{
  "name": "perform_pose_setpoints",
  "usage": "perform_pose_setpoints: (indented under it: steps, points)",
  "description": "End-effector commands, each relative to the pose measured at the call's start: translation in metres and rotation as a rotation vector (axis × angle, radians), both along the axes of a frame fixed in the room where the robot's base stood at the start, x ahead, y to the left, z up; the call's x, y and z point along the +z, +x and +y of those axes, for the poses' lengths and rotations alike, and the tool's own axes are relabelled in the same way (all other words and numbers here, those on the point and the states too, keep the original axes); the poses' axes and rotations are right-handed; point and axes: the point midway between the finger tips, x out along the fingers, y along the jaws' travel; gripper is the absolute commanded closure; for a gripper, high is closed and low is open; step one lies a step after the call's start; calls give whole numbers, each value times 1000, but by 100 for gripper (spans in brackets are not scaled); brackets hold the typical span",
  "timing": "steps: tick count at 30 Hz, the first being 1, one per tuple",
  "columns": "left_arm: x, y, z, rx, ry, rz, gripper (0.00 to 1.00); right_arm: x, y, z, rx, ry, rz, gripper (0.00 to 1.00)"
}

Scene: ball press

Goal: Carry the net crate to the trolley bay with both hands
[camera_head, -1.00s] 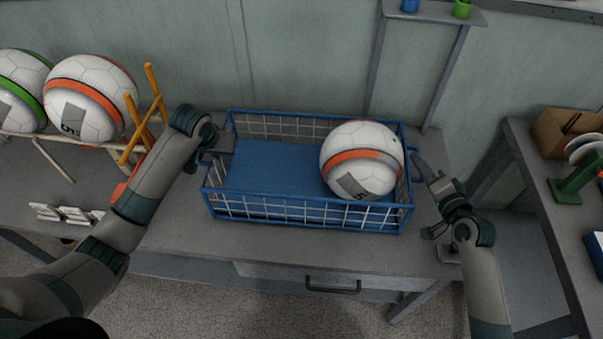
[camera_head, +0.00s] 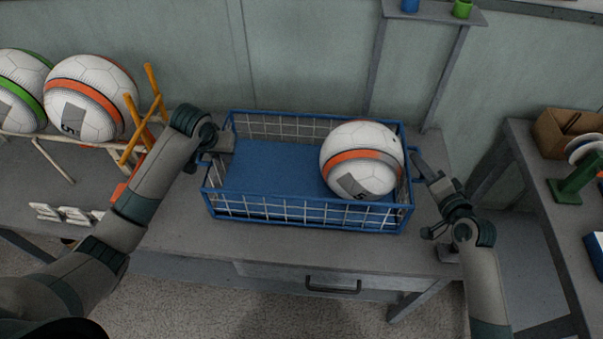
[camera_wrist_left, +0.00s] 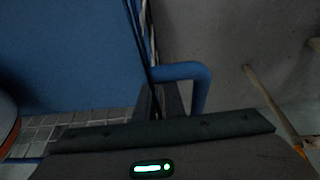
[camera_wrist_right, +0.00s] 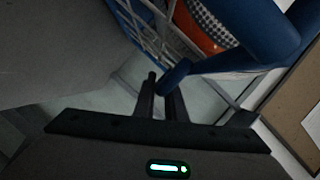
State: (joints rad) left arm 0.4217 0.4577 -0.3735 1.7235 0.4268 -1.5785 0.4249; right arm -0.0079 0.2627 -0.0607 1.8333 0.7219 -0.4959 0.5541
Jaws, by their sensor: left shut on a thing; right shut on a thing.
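The net crate (camera_head: 270,213) is a blue-framed basket with white mesh sides and a blue floor. It stands level on the grey table in the head view. A white ball with an orange band (camera_head: 361,160) sits in its right half. My left gripper (camera_head: 212,157) is at the crate's left end, shut on the blue handle (camera_wrist_left: 185,70), which shows in the left wrist view. My right gripper (camera_head: 417,170) is at the right end, shut on the other blue handle (camera_wrist_right: 176,74), seen close in the right wrist view.
Two more balls, one green-banded (camera_head: 22,88) and one orange-banded (camera_head: 88,95), rest on a rack at the left beside orange rods (camera_head: 147,115). A second table (camera_head: 535,185) at the right holds a cardboard box (camera_head: 566,132) and a green stand (camera_head: 575,182). A wall stands behind.

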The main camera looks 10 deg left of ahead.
Motion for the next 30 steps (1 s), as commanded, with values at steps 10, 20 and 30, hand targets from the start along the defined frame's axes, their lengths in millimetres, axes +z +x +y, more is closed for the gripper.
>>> perform_pose_setpoints:
  steps: [10, 20, 30]
  points:
    - [7, 1, 1, 1, 0, -3, 100, 7, 0, -1, -1, -1, -2, 100]
    - [27, 1, 1, 1, 0, -4, 100, 27, 0, -1, -2, -1, -3, 100]
    - [48, 1, 1, 1, 0, -4, 100, 47, 1, -1, -2, -1, -3, 100]
